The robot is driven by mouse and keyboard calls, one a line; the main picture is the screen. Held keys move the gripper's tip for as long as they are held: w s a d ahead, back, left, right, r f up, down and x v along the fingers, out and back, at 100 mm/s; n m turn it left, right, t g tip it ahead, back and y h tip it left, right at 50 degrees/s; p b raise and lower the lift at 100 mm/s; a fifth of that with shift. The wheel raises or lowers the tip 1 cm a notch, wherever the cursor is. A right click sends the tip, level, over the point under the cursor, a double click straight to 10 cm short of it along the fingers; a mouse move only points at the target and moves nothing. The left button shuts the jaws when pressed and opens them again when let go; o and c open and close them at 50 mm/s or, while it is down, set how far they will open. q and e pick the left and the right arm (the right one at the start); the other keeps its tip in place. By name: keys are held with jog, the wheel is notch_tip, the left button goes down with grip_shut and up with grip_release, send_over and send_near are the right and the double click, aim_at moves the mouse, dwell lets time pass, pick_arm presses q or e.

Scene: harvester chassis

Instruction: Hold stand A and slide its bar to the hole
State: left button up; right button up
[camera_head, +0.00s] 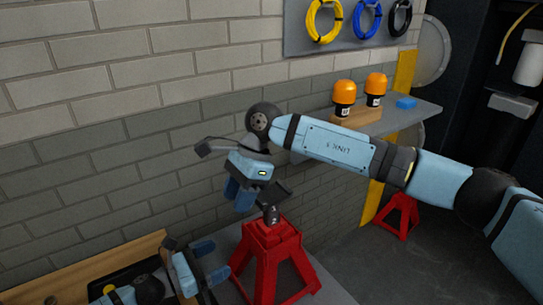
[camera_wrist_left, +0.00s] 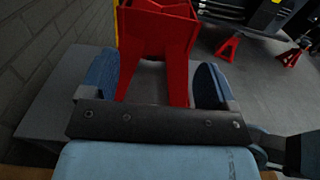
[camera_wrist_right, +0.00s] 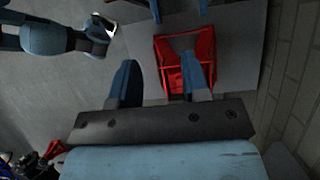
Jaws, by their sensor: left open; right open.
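A red stand (camera_head: 270,258), apparently stand A, is upright on the grey table. My left gripper (camera_head: 212,262) is low at its left, open and empty, with its fingers pointing toward it. In the left wrist view the stand (camera_wrist_left: 160,25) shows beyond and between the blue fingers (camera_wrist_left: 158,80), with no visible contact. My right gripper (camera_head: 240,193) is above and left of the stand's top, open and empty. In the right wrist view the stand (camera_wrist_right: 172,62) is seen from above, partly behind one finger. A dark rounded piece shows above the stand; I cannot tell whether it is the bar.
A brick wall (camera_head: 130,130) stands close behind the table (camera_head: 325,290). A wall shelf (camera_head: 425,108) holds two orange-capped bottles (camera_head: 345,95) and a blue block (camera_head: 406,103). Another red stand (camera_head: 400,214) is on the floor at right. A wooden-edged tray (camera_head: 85,270) is at lower left.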

aim_at(261, 237)
pick_arm(q)
jog(key=x, duration=1.4)
jog(key=shift+s, duration=0.1)
pick_arm(e)
jog(key=w+d+r+n+t+h, duration=0.2)
jog(key=w+d+r+t+h, duration=0.1)
jog(key=w+d, duration=0.4)
notch_tip(261, 237, up, 2)
jog(key=shift+w+h, duration=0.15)
jog(key=shift+h, duration=0.45)
pick_arm(q)
jog(key=shift+c, duration=0.2)
grip_shut()
pick_arm(e)
jog(key=shift+o, duration=1.1)
jog(key=o, duration=0.7)
jog(key=shift+a+f+m, duration=0.1)
jog(key=shift+f+m, duration=0.35)
jog(key=shift+m, duration=0.15)
jog(key=shift+c, duration=0.2)
jog(key=shift+f, duration=0.45)
notch_tip(261, 237, down, 11)
jog(key=shift+f, duration=0.1)
